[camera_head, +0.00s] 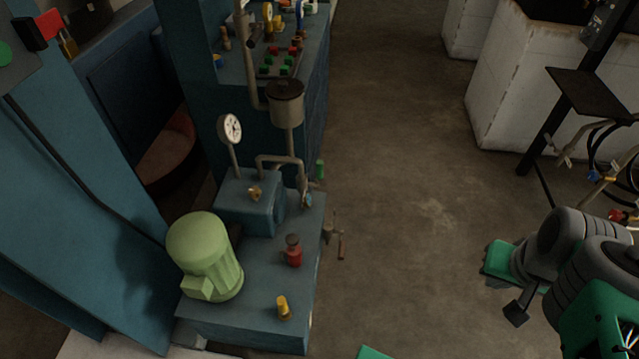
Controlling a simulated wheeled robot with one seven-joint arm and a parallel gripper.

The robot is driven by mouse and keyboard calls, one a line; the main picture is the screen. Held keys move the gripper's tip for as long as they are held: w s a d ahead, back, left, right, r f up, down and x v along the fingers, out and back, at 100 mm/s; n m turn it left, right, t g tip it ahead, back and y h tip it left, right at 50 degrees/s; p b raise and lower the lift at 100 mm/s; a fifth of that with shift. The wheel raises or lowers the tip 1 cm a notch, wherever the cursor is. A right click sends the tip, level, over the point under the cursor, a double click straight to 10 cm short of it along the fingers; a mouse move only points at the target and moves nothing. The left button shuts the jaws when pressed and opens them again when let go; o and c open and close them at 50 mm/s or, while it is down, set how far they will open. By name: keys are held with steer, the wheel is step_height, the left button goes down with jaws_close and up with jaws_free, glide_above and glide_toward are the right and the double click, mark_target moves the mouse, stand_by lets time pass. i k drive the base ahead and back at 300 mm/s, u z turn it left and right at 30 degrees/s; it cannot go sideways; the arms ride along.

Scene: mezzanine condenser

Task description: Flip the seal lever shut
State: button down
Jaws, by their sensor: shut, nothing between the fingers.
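My gripper (515,313) is at the lower right, at the end of my grey and green arm. Its small dark fingers look shut, with nothing held. It is well to the right of the blue unit, with open floor between, and touches nothing visible.
The unit carries a pale green motor (204,255), a red fitting (293,250), a yellow fitting (283,307) and a dial gauge (230,128). White tiled blocks (530,90) and a dark stand with cables (580,95) are at right. Middle floor is clear.

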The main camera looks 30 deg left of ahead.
mark_target(320, 162)
steer(key=k, duration=0.25)
steer(key=u, duration=1.1)
steer(key=i, duration=0.5)
steer(key=u, duration=0.05)
steer(key=k, duration=1)
steer(key=z, duration=0.15)
steer(key=i, duration=1.1)
steer(key=u, duration=1.85)
